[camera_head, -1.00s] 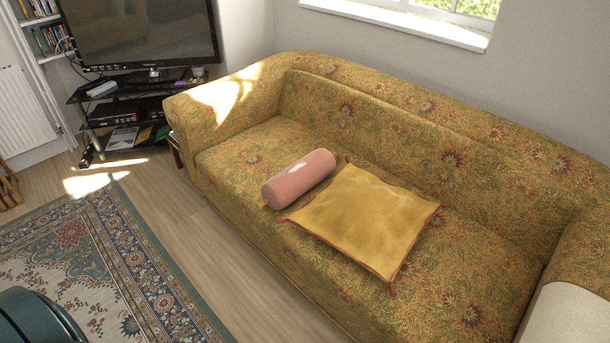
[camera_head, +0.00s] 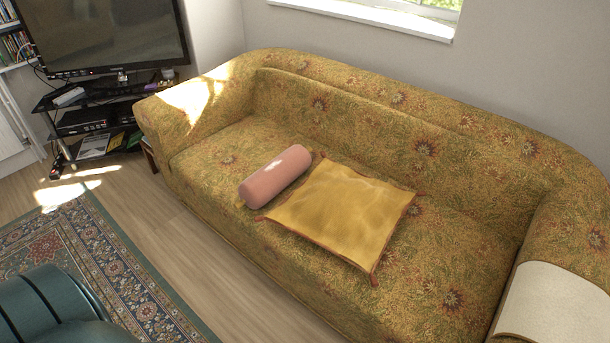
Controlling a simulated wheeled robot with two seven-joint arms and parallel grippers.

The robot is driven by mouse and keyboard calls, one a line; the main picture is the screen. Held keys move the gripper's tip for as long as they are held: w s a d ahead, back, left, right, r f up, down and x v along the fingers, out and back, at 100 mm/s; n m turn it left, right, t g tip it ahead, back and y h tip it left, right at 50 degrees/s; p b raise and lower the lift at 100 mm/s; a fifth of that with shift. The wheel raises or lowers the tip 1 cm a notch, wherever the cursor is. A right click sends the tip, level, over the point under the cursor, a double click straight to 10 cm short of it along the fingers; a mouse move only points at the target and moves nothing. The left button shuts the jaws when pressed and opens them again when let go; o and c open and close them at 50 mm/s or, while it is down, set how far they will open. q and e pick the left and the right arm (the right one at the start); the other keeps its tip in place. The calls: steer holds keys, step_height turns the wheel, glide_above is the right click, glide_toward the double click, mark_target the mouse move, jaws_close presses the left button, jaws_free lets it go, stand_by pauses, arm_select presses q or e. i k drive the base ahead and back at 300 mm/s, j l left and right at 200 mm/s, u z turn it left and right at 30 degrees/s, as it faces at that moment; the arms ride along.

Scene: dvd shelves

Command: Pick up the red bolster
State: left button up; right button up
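The red bolster (camera_head: 275,177) is a pinkish-red cylinder lying on the seat of the patterned sofa (camera_head: 420,150). It lies at a slant, just left of a flat yellow cushion (camera_head: 342,213) with reddish edging and corner tassels. The bolster's right end is at or very near the cushion's upper left corner; I cannot tell if they touch. Neither of my grippers is in view. A dark teal rounded part of mine shows at the lower left, away from the sofa.
A patterned rug (camera_head: 112,258) lies on the wooden floor (camera_head: 190,240) before the sofa, with a bare strip between them. A television (camera_head: 108,32) stands on a black stand (camera_head: 95,122) beyond the sofa's left arm. A cream cloth (camera_head: 555,305) covers the right arm.

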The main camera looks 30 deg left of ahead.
mark_target(259, 188)
steer(key=j+z, duration=0.95)
steer(key=j, duration=0.3)
steer(key=k+j+z, duration=0.15)
steer(key=j, duration=0.3)
steer(key=j+z, duration=0.15)
steer(key=j, duration=0.3)
steer(key=k+j+z, duration=0.15)
steer(key=j, duration=0.25)
steer(key=k+j, duration=0.1)
steer(key=j, duration=0.25)
steer(key=k+j, duration=0.15)
steer(key=j, duration=0.25)
steer(key=k+j, duration=0.1)
steer(key=j, duration=0.25)
steer(key=k+j, duration=0.15)
steer(key=j, duration=0.2)
steer(key=k+j, duration=0.1)
steer(key=j, duration=0.3)
steer(key=k+j, duration=0.15)
steer(key=j, duration=0.2)
steer(key=k+j, duration=0.1)
steer(key=j, duration=0.25)
steer(key=j+z, duration=0.05)
